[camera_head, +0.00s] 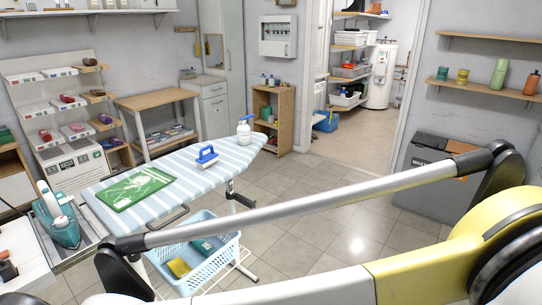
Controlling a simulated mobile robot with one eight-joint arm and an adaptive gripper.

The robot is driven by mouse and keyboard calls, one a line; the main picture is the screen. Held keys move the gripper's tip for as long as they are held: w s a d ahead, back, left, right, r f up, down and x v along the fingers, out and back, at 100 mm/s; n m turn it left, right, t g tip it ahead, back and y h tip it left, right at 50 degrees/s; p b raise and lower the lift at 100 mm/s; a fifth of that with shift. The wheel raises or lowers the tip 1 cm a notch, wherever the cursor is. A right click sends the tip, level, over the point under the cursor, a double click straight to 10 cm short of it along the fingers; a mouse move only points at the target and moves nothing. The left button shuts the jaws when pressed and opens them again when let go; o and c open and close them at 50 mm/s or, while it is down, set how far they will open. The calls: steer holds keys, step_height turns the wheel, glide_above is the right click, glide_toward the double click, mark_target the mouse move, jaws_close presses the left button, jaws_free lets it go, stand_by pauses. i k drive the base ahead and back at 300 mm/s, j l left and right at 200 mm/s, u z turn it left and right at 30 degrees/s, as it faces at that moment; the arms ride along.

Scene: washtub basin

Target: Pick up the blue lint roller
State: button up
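A small blue object (207,155) with a raised handle and a pale underside stands on the striped ironing board (222,172), near its middle. It is the only clearly blue tool on the board, but it is too small to tell for sure that it is the lint roller. A green flat item with white markings (136,188) lies to its left, and a white bottle (243,131) stands to its right near the board's far end. My gripper is not in view; only links of my arm cross the foreground, apart from the blue object.
A teal and white iron (58,222) stands at the board's left end. A light blue basket (197,262) with cloths or packets sits below the board. A dark grey bin (431,190) stands at right. Tiled floor (300,210) is open between the board and the doorway.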

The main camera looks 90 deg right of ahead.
mark_target(204, 161)
steer(key=z, duration=2.5)
steer(key=i+l, duration=0.25)
steer(key=i, duration=0.25)
steer(key=i+l, duration=0.25)
steer(key=i, duration=0.25)
steer(key=i+l, duration=0.25)
steer(key=i, duration=0.3)
